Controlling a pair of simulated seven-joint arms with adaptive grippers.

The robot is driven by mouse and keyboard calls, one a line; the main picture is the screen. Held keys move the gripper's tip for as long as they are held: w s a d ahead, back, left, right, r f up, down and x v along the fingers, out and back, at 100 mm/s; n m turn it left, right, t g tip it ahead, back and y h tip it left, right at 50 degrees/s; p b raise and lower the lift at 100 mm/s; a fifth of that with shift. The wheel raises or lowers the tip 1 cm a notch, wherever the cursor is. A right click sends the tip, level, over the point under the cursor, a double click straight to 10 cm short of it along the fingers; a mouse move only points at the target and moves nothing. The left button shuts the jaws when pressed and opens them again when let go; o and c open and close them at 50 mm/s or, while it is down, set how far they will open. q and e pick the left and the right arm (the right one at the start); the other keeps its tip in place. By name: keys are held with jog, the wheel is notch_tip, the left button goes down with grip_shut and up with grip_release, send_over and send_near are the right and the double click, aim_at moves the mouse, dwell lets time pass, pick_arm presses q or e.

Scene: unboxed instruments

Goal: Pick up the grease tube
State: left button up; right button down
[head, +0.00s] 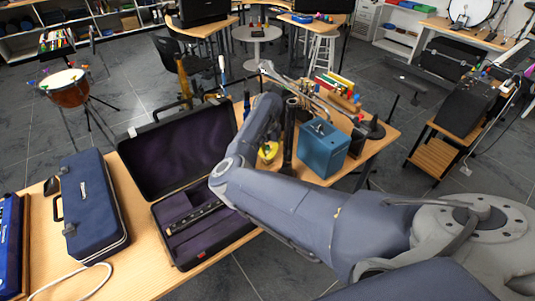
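My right arm reaches in from the right across the front of the table and bends up at its elbow. My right gripper (287,166) seems to be the dark upright part pointing down behind the arm, near the table top. Its fingers are too dark and small to tell whether they are open or shut. I cannot make out the grease tube for certain. A small yellow item (268,153) lies on the table just left of the gripper, partly covered by my arm; I cannot tell what it is. My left gripper is out of view.
An open case (158,158) with purple lining and a dark instrument piece stands left of the arm. A closed blue case (95,205) lies further left. A blue box (323,152) and a lamp base (373,129) stand right of the gripper.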

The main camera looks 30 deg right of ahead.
jog(key=shift+r, duration=0.1)
dwell(0.4)
notch_tip(320, 180, up, 20)
dwell(0.6)
dwell(0.6)
